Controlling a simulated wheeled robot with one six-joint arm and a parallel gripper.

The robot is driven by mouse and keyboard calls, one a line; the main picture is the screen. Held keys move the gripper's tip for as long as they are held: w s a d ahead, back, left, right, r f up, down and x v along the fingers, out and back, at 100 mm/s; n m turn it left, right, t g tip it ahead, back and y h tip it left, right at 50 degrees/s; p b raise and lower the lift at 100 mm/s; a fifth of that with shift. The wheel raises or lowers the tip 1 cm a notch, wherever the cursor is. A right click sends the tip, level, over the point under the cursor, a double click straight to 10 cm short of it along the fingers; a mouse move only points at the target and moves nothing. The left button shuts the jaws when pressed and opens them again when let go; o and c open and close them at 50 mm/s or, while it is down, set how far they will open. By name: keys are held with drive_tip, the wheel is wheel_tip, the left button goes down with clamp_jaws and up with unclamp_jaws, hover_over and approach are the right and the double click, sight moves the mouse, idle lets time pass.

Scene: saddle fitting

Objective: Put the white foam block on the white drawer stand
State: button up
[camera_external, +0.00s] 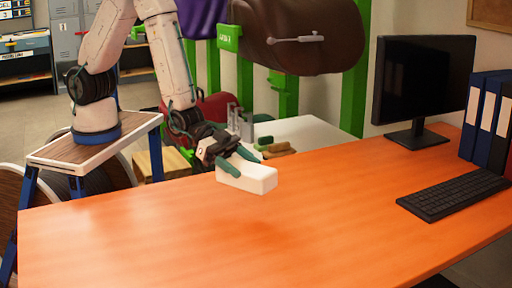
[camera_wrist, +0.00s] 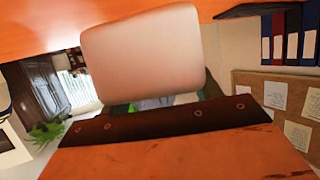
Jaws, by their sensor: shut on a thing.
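My gripper (camera_external: 238,160) is shut on the white foam block (camera_external: 254,180), with green fingers against its sides. The block is at the far edge of the orange desk. A soft shadow on the desk in front suggests that it is held above the top, but the gap is unclear. In the wrist view the block (camera_wrist: 142,55) fills the upper middle and hides what is behind it. A white top (camera_external: 318,133) behind the desk looks like the drawer stand; its drawers are hidden by the desk.
Green and brown items (camera_external: 275,148) and grey metal pieces (camera_external: 238,118) are on or by the white top. A brown saddle (camera_external: 310,42) hangs above on a green frame. A monitor (camera_external: 422,85), keyboard (camera_external: 455,193) and binders (camera_external: 486,115) occupy the desk's right. The desk's front left (camera_external: 120,235) is clear.

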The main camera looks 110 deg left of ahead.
sight(240, 181)
drive_tip(key=shift+w+d, duration=0.1)
drive_tip(key=shift+d, duration=0.75)
wheel_tip(240, 181, down, 4)
drive_tip(key=shift+w+d+r+m+g, duration=0.1)
drive_tip(key=shift+m+g, duration=0.2)
drive_tip(key=shift+f, duration=2.05)
drive_tip(key=shift+f, duration=0.15)
drive_tip(key=o, duration=1.1)
drive_tip(key=shift+c, duration=0.2)
